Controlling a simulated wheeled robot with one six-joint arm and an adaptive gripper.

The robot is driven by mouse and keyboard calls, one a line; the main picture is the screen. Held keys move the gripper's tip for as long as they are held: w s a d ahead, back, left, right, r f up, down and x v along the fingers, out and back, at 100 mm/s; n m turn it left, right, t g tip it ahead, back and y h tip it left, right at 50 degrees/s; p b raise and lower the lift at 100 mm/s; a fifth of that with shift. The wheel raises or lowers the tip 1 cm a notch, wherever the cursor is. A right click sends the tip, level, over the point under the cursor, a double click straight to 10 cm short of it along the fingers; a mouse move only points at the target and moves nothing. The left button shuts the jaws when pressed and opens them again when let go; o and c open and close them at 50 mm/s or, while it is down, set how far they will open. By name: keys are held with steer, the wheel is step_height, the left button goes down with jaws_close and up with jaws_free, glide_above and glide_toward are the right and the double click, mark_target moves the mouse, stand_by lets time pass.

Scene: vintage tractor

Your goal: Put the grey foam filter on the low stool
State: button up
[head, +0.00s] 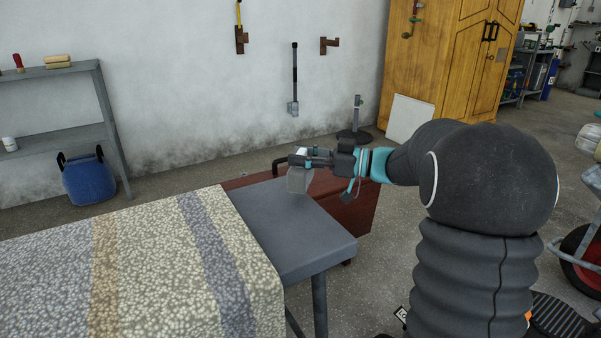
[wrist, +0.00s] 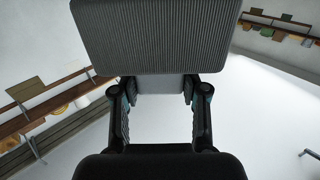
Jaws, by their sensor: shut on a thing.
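The grey foam filter (head: 298,181) is a small pale grey block in my gripper (head: 312,161), near the far edge of a flat grey top, which looks like the low stool (head: 300,243). In the wrist view the filter (wrist: 155,38) shows a large ribbed dark grey face and a paler part between the fingers of my gripper (wrist: 160,86). The fingers are shut on it from both sides. I cannot tell whether the filter's lower edge touches the stool top or hangs above it. The bare stool top in front of it is clear.
A dark red chest (head: 348,212) with a black handle stands just behind the stool. A table with a patterned cloth (head: 140,265) adjoins the stool on the left. A blue bucket (head: 89,180) stands by the grey shelf (head: 55,136). A white panel (head: 409,119) leans at the wooden cabinet.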

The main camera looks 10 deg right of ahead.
mark_target(311, 172)
steer(key=shift+w+a+f, duration=0.1)
steer(key=shift+w+f, duration=0.1)
steer(key=shift+f, duration=1.95)
steer(key=shift+f, duration=0.15)
steer(key=o, duration=1.1)
steer(key=shift+s+r, duration=0.1)
steer(key=shift+r, duration=0.1)
steer(key=v, duration=1.1)
steer(key=shift+s+d+b, duration=0.1)
steer(key=shift+d+b, duration=0.25)
steer(key=shift+d, duration=0.05)
